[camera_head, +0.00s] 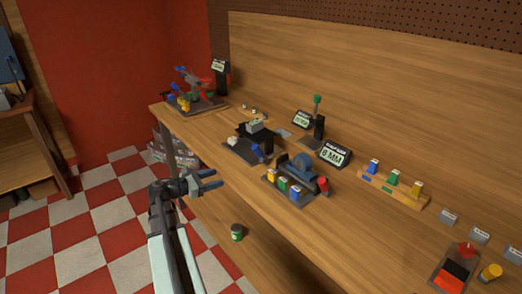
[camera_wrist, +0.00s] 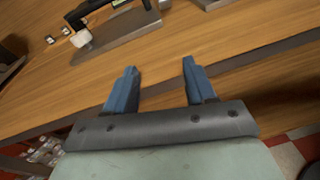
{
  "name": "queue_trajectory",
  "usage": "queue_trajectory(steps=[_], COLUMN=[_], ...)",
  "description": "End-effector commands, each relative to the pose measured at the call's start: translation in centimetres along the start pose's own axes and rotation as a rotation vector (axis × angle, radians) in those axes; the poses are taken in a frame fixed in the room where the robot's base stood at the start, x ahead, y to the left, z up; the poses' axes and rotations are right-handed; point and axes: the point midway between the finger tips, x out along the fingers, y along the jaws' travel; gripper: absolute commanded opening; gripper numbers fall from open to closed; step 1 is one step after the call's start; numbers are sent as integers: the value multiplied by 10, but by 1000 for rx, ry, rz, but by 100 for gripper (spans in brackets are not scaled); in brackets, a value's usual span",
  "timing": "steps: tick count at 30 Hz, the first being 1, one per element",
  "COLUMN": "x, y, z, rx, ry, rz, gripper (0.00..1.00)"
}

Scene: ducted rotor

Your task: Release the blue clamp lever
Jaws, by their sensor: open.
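My gripper (camera_head: 215,179) is open and empty, with its blue fingers above the floor in front of the bench edge. In the wrist view, a gap shows between the fingertips (camera_wrist: 160,70), with bench wood beyond. A blue lever-like part (camera_head: 181,69) stands on the multicoloured fixture (camera_head: 196,104) at the far left end of the bench, with red, yellow and green parts around it. Another blue part (camera_head: 257,151) is on the dark fixture nearer the gripper. I cannot tell for certain which is the clamp lever. My gripper touches neither.
A wooden block with coloured pieces (camera_head: 393,189) is to the right. A dark plate with a white knob (camera_wrist: 81,39) shows in the wrist view. A green-topped can (camera_head: 237,232) sits lower down.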

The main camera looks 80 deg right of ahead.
Motion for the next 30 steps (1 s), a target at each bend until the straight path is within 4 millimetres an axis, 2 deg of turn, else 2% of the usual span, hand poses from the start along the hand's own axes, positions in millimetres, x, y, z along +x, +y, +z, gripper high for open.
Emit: queue_trajectory(steps=[1,3,6,9,17,30], x=[14,27,40,48,67,136], y=[1,0,-1,-3,-5,-9], z=[21,44,67,80,87,97], rx=[-9,-27,-49,-60,-66,-65], ry=[-37,-81,-126,-152,-160,-159], rz=[-18,-36,-57,-70,-76,-75], gripper=[55,55,55,55,55,55])
